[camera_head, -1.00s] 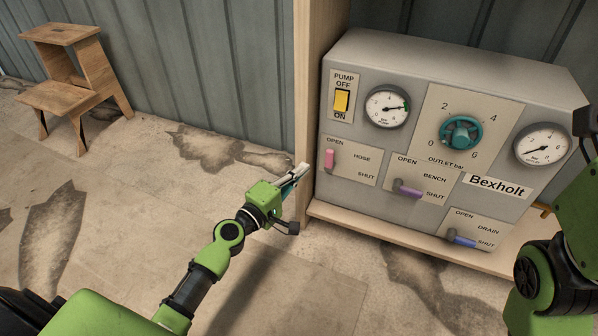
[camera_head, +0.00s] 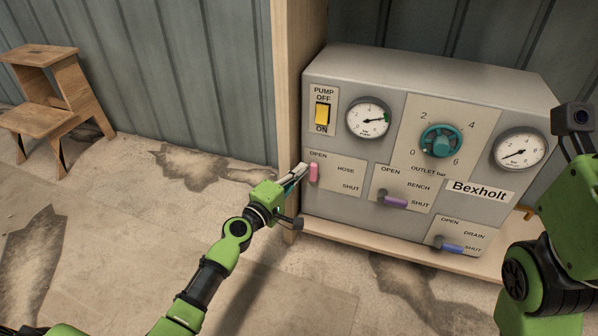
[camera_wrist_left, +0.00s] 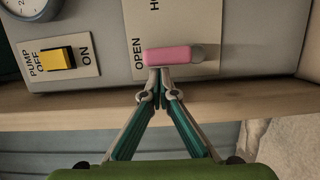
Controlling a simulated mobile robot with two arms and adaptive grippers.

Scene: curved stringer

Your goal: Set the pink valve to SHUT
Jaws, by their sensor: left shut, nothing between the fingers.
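The pink valve (camera_head: 314,172) is a short lever on the panel's HOSE plate. Its pink handle points up to OPEN, with SHUT at the lower right of the plate. In the left wrist view the pink handle (camera_wrist_left: 168,56) reaches from a grey pivot towards the word OPEN. My left gripper (camera_head: 303,171) is shut and empty, with its fingertips just left of the handle. In the left wrist view the closed fingertips (camera_wrist_left: 161,74) are right beside the handle's long side; I cannot tell whether they touch. My right arm shows at the right edge, but its gripper does not.
A wooden step stool (camera_head: 52,100) is far left.

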